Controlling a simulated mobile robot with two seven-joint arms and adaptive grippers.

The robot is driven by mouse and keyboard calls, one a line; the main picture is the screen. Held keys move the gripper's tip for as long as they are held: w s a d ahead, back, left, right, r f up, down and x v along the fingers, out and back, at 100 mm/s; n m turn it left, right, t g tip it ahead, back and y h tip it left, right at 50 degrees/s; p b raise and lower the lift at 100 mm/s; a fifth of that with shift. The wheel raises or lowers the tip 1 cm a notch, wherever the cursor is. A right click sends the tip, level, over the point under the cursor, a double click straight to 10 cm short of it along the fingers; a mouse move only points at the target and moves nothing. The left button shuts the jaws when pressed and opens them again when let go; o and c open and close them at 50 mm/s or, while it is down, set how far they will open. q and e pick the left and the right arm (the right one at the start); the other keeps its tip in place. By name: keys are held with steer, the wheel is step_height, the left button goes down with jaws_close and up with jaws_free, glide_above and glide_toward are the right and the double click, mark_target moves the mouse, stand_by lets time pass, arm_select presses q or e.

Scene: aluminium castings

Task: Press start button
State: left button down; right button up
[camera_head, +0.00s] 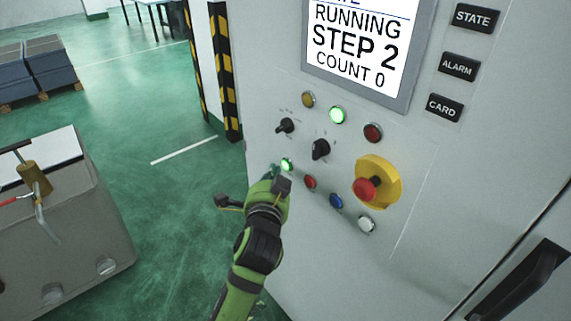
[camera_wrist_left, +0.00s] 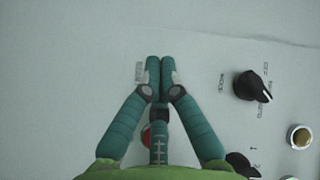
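The control panel (camera_head: 275,80) is a pale grey cabinet face. A lit green button (camera_head: 287,164) sits at the left of its lower button row, and I take it to be the start button. My left gripper (camera_head: 274,174) is right at that button, partly beside and below it in the head view. In the left wrist view its two teal fingers (camera_wrist_left: 160,72) are together at the tips, shut with nothing seen between them. The green button is not visible there; I cannot tell whether the fingertips touch it. My right gripper is not in view.
The screen (camera_head: 357,45) reads RUNNING, STEP 2, COUNT 0. Close by are a red button (camera_head: 310,182), a blue button (camera_head: 336,200), a white button (camera_head: 366,224), black rotary knobs (camera_head: 320,149) and a red emergency stop (camera_head: 367,189) on yellow. Green floor lies left.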

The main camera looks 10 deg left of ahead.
arm_select(q)
steer(key=s+a+p, duration=0.1)
steer(key=s, duration=0.1)
steer(key=s+a+p, duration=0.1)
steer(key=s+a, duration=0.1)
stand_by(0.8)
